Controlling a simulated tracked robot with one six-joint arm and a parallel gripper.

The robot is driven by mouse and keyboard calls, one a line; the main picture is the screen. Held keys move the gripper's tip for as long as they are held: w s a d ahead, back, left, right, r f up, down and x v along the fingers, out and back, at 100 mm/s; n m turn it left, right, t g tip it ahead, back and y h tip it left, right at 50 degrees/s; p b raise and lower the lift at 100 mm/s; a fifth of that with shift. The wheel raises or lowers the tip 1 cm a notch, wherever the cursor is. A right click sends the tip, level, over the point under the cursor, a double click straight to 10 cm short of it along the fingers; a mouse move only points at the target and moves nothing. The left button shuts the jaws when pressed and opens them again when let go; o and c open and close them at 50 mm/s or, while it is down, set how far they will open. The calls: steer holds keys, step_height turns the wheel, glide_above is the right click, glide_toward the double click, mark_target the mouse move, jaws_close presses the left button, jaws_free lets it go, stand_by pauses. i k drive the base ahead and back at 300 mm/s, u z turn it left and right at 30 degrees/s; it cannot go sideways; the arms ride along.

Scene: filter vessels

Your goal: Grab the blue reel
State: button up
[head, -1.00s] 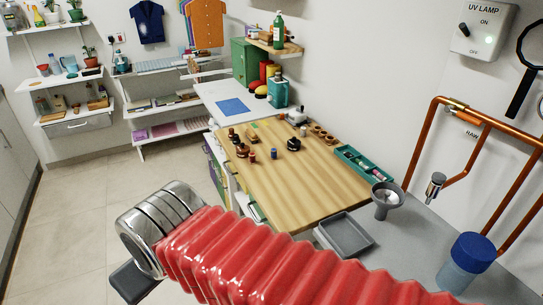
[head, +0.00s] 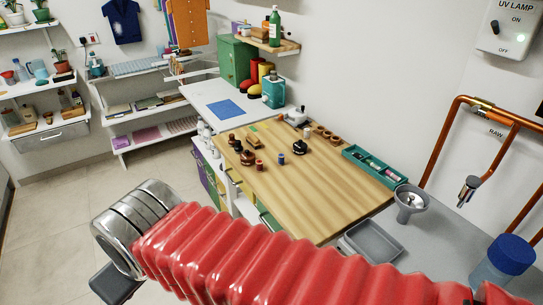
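A small blue reel (head: 281,159) stands on the wooden tabletop (head: 310,195), near the middle of the group of small items. A small red-brown reel (head: 259,166) stands to its left, and a dark round item (head: 299,146) is to its right and a little behind. My arm in its red ribbed sleeve crosses the bottom of the picture and ends in metal rings at lower left. A dark part of my gripper (head: 115,284) shows below the rings, well apart from the blue reel. Its fingertips cannot be made out, and nothing held is visible.
A teal tray (head: 352,154) of small items lies along the table's right edge. A grey tray (head: 370,242), a funnel (head: 411,203) and a blue-lidded jar (head: 503,262) are at the right. The tabletop's front half is clear. Copper pipes (head: 450,135) rise at the right.

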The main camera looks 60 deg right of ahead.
mark_target(281, 157)
steer(key=u, duration=0.05)
steer(key=i, duration=2.75)
steer(key=z, duration=2.85)
